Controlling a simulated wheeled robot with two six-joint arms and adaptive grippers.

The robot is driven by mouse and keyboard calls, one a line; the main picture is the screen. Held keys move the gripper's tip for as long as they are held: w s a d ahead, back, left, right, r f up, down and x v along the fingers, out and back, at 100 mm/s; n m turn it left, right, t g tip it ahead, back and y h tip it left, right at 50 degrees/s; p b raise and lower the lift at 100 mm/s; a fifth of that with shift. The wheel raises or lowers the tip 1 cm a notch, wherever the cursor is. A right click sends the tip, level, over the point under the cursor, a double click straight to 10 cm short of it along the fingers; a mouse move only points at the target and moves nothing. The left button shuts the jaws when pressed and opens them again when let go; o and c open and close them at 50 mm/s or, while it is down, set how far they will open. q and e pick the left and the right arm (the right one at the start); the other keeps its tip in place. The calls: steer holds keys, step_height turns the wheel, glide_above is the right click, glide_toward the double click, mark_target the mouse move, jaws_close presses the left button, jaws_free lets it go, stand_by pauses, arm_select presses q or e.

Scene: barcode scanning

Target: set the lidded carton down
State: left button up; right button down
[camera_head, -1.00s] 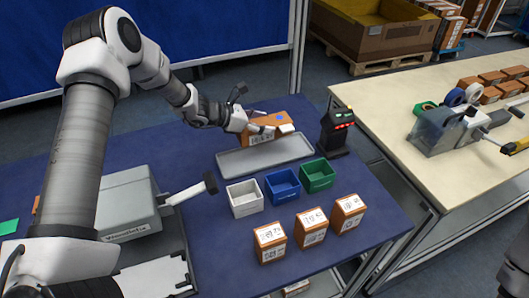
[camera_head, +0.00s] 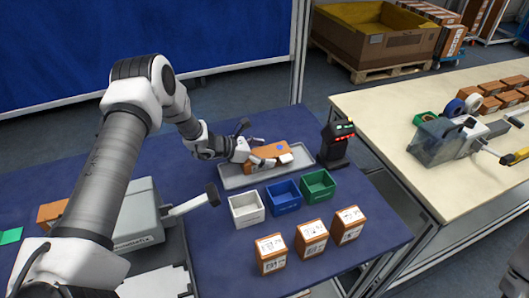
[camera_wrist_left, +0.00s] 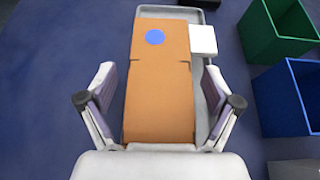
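The brown carton (camera_head: 268,152) with a blue dot lies in the shallow grey tray (camera_head: 232,184) on the blue table. In the left wrist view the carton (camera_wrist_left: 161,70) lies lengthwise under the gripper, with a small white square piece at its right edge. My left gripper (camera_head: 266,161) is over the carton. In the wrist view its two fingers (camera_wrist_left: 160,72) stand on either side of the carton, with a narrow gap at each side, so it looks open. The carton's underside is hidden.
White (camera_head: 246,208), blue (camera_head: 283,194) and green (camera_head: 318,184) bins stand in front of the tray, with three brown boxes (camera_head: 311,239) nearer. A dark scanner stand (camera_head: 335,145) is right of the tray. A grey printer-like machine (camera_head: 140,213) stands left.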

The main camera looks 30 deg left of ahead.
arm_select(q)
steer(key=v, duration=1.2)
steer(key=shift+b, duration=0.4)
steer(key=shift+r, duration=0.1)
